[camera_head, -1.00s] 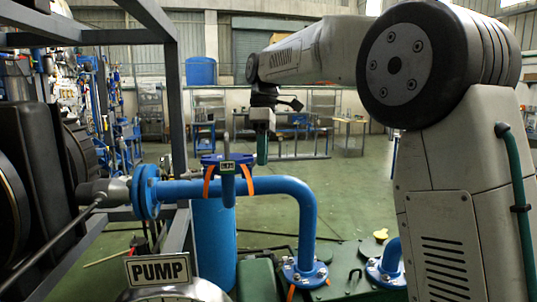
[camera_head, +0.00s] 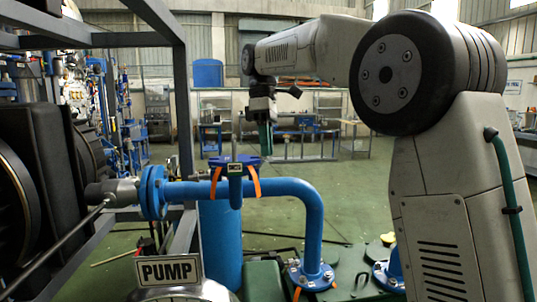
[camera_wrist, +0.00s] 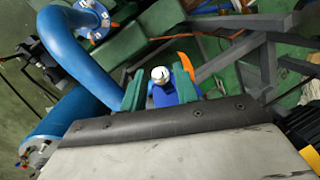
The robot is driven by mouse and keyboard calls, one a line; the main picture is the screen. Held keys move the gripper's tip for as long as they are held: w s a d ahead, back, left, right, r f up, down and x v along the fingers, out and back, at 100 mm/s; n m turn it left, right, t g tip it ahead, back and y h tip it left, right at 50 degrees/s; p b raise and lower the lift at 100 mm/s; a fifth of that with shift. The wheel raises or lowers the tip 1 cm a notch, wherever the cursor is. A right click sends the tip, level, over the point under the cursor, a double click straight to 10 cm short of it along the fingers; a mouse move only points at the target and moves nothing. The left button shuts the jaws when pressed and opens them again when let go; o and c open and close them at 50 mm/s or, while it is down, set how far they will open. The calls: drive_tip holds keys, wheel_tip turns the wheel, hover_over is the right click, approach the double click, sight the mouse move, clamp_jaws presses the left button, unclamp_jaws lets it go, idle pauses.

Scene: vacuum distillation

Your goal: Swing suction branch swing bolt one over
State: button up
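The suction branch is a blue pipe (camera_head: 285,189) bending down to a bolted flange. A blue clamp or flange (camera_head: 232,162) with a small label and two orange straps sits on it. A grey upright rod (camera_head: 234,130), seemingly a swing bolt, rises from it. My gripper (camera_head: 266,140) hangs just right of the rod, its green fingers pointing down. In the wrist view, the two green fingers of my gripper (camera_wrist: 160,91) are apart, with a silver bolt head (camera_wrist: 160,74) and blue part (camera_wrist: 164,94) showing between them. I cannot tell whether they touch.
A PUMP sign (camera_head: 168,270) stands in front below the pipe. A dark frame (camera_head: 182,110) and black machine are at the left. A blue cylinder (camera_head: 220,240) stands under the pipe. Open green floor lies behind, with benches farther back.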

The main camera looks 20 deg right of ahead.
drive_tip(key=v, duration=0.5)
drive_tip(key=shift+r, duration=0.15)
